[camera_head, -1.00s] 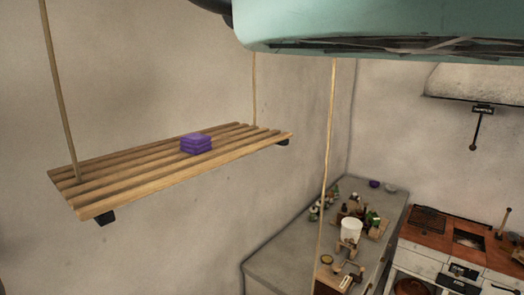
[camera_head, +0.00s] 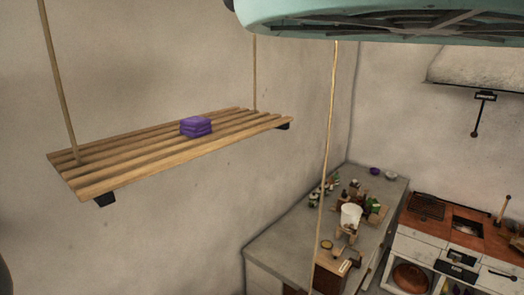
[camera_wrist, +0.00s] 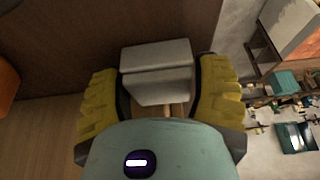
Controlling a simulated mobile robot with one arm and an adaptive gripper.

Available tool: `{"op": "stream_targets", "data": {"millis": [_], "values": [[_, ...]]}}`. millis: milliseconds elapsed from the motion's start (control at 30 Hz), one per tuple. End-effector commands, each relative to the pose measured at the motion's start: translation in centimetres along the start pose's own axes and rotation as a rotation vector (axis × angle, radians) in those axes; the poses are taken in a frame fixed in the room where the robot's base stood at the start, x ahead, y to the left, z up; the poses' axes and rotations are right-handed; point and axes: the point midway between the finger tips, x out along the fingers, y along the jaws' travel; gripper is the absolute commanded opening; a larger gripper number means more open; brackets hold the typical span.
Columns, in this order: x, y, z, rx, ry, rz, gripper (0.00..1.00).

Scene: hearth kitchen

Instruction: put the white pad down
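My gripper (camera_wrist: 160,96) shows in the wrist view with its two yellow fingers on either side of a white pad (camera_wrist: 158,70). The fingers appear to press on the pad's left and right sides. The pad looks like a pale block with a seam or second layer across it. Neither the pad nor my gripper's fingers can be seen in the head view.
A slatted wooden shelf (camera_head: 115,173) hangs on ropes by the wall, with a purple stack (camera_head: 196,127) on it and bare slats on both sides. Below stand a grey counter (camera_head: 285,245) with several small items, a white bucket (camera_head: 351,215) and a stove (camera_head: 455,240).

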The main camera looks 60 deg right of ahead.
Motion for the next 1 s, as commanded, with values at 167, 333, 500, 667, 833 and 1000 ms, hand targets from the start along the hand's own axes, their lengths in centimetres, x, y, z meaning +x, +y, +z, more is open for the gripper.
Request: {"op": "stream_targets", "data": {"millis": [167, 333, 500, 667, 833, 1000], "values": [[-0.1, 0.1, 0.0, 0.002, 0.0, 0.0, 0.83], [-0.1, 0.0, 0.0, 0.001, 0.0, 0.0, 0.89], [-0.2, 0.0, 0.0, 0.001, -0.001, 0.0, 0.89], [-0.2, 0.1, 0.0, 0.0, 0.0, 0.001, 0.89], [-1.1, 0.2, 0.0, 0.0, 0.001, 0.001, 0.89], [-2.6, 0.1, 0.1, 0.0, 0.003, 0.004, 0.89]]}}
